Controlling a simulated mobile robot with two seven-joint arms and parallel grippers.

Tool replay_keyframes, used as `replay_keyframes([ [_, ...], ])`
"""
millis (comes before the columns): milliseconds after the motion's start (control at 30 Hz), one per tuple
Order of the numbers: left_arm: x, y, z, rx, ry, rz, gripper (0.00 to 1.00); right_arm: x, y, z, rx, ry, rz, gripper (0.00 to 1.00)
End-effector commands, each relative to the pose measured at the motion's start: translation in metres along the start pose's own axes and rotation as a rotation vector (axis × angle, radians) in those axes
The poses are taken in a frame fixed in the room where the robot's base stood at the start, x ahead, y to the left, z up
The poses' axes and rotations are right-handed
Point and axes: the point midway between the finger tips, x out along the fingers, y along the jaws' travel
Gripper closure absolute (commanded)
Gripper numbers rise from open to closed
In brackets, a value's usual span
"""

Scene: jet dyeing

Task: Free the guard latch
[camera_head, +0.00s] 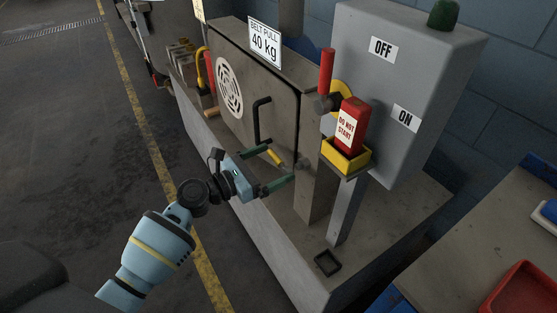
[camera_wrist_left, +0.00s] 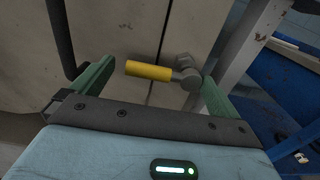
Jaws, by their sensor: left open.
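The guard latch (camera_head: 274,156) is a short yellow handle on a grey pivot, low on the guard panel's right edge. In the left wrist view the latch (camera_wrist_left: 148,70) lies roughly sideways, with its grey hub (camera_wrist_left: 188,76) at the right end. My left gripper (camera_head: 281,164) is open, with its green fingers pointing at the panel. In the left wrist view its fingers (camera_wrist_left: 158,75) stand on either side of the latch, with gaps visible. Whether the fingertips reach the latch's depth I cannot tell. My right gripper is not in view.
The beige guard (camera_head: 285,108) has a black pull handle (camera_head: 257,120) just above the latch. A red "DO NOT START" tag block (camera_head: 350,125) sits in a yellow holder (camera_head: 346,158) to the right, before a grey control box (camera_head: 385,100). A post (camera_head: 318,185) stands close right of the latch.

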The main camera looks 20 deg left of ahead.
Motion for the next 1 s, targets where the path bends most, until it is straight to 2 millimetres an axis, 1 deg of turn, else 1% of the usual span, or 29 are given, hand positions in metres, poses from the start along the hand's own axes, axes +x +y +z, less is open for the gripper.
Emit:
replay_keyframes([
  [33, 0.007, 0.000, 0.000, 0.000, -0.001, 0.000, 0.00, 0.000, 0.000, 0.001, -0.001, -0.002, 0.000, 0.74],
  [100, 0.015, 0.000, 0.000, -0.001, -0.001, 0.000, 0.00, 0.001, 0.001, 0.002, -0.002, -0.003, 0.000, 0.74],
  [200, 0.021, 0.000, 0.000, 0.000, -0.001, -0.001, 0.00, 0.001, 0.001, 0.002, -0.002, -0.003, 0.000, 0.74],
  [533, 0.025, 0.000, 0.000, 0.001, 0.001, -0.001, 0.00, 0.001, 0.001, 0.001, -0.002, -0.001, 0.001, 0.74],
  [567, 0.025, 0.000, 0.000, 0.001, 0.001, -0.001, 0.03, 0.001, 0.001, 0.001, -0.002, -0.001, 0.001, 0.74],
  [900, 0.025, 0.000, 0.000, 0.001, 0.001, -0.001, 0.47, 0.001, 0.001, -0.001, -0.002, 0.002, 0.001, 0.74],
  [933, 0.025, 0.000, 0.000, 0.001, 0.001, -0.001, 0.50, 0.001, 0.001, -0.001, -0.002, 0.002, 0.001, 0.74],
  [1000, 0.025, 0.000, 0.000, 0.000, 0.001, -0.001, 0.50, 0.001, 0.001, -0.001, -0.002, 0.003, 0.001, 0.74],
])
